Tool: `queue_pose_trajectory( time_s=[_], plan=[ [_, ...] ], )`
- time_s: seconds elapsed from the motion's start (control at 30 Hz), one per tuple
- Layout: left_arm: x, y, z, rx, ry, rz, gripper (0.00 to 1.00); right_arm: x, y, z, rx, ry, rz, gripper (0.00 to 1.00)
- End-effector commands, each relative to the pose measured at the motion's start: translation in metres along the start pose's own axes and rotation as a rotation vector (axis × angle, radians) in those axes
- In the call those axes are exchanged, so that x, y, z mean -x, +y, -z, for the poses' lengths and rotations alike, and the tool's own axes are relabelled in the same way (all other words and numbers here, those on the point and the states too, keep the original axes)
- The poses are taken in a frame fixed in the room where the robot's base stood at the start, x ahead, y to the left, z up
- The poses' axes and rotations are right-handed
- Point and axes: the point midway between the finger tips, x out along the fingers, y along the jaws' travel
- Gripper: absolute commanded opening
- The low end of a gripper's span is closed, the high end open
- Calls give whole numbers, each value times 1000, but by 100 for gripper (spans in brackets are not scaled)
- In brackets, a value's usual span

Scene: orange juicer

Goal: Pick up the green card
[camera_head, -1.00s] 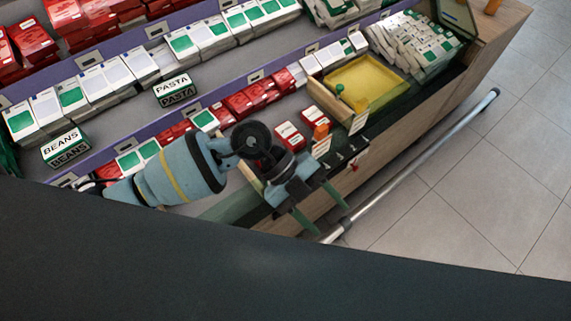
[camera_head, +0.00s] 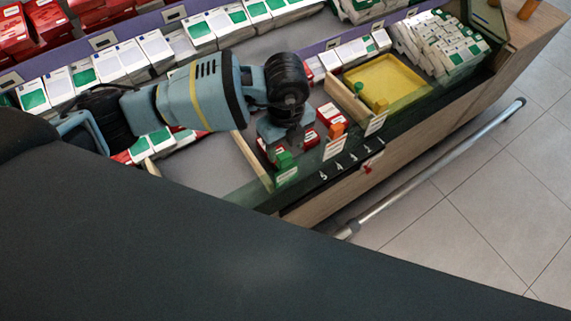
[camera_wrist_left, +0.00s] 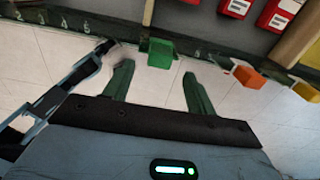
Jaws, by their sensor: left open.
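A small green block (camera_head: 284,160) sits at the front edge of the counter, with a pale green-tinted card (camera_head: 287,177) just below it. The green block (camera_wrist_left: 160,53) also shows in the left wrist view, just beyond the fingertips and roughly centred between them; the card is not distinct there. My left gripper (camera_wrist_left: 157,72) is open, with nothing between its two dark green fingers. In the head view the left gripper (camera_head: 283,130) is over the counter edge, right by the green block, and its fingers are mostly hidden. My right gripper is not in view.
An orange block (camera_head: 336,129) with a white card (camera_head: 335,148) and a yellow block (camera_head: 380,105) with another card (camera_head: 376,124) stand along the same edge. Red boxes (camera_head: 330,114) lie behind. A metal rail (camera_head: 440,165) runs in front; the tiled floor beyond is clear.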

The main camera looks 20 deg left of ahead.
Motion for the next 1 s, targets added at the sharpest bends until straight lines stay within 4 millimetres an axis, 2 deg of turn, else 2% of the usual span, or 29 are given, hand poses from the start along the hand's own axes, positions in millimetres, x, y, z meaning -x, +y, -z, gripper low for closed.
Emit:
queue_pose_trajectory(
  time_s=[0.2, 0.53, 0.83, 0.87, 1.0],
  plan=[
    [-7, 0, 0, -1, 1, 1, 56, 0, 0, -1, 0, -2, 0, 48],
    [-50, 2, -4, -1, 3, 1, 56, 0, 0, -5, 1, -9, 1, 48],
    [-54, 1, -4, -2, 2, 2, 56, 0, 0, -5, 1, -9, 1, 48],
    [-54, 1, -4, -2, 2, 2, 55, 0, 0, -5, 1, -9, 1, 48],
    [-54, 1, -4, -2, 2, 2, 37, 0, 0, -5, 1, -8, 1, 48]
  ],
)
